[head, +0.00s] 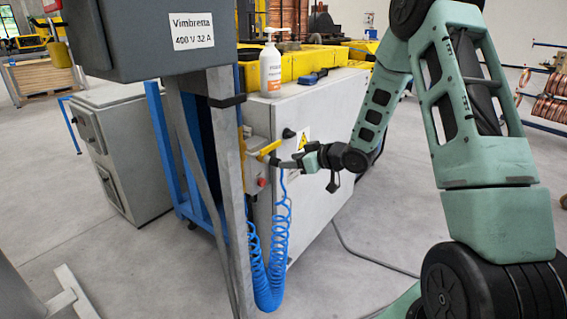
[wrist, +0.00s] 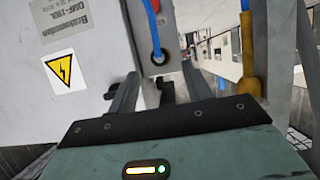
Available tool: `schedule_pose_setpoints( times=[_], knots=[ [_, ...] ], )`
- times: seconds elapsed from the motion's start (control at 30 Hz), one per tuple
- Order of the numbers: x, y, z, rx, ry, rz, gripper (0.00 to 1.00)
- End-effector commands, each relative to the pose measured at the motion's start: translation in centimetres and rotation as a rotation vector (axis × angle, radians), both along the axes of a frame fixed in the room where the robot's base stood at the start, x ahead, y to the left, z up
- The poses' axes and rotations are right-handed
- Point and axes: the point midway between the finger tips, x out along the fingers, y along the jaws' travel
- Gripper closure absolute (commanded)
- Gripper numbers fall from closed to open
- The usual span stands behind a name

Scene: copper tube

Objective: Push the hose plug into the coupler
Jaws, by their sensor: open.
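The blue coiled hose (head: 268,270) hangs in a loop beside the grey post, its upper end rising to my fingertips in the head view. My gripper (head: 288,165) is level with the small fitting box on the cabinet's side. In the wrist view the gripper (wrist: 160,88) is open, one finger on each side. The hose (wrist: 152,18) shows between and beyond the fingers, ending at a round fitting with an orange-red ring (wrist: 159,56). Plug and coupler are too small to separate, so I cannot tell whether they are joined.
A yellow handle (head: 268,149) sits just above the fingertips; a yellow part (wrist: 247,55) stands right of the fingers in the wrist view. The grey post (head: 228,190) is close on the left. The cabinet (head: 325,205) carries a soap bottle (head: 271,66) and a blue tool (head: 312,77).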

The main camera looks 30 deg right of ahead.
Motion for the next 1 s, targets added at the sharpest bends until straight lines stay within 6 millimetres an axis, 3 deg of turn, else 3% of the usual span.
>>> schedule_pose_setpoints(
  times=[0.3, 0.5, 0.7, 1.0],
  knots=[
    [-6.6, -2.5, 3.0, -0.001, 0.0, -0.005, 0.5],
    [-9.5, -3.5, 4.2, 0.0, 0.0, -0.003, 0.5],
    [-10.7, -3.8, 4.7, 0.001, 0.0, 0.0, 0.5],
    [-10.5, -3.4, 4.9, -0.008, 0.008, 0.002, 0.5]
  ],
)
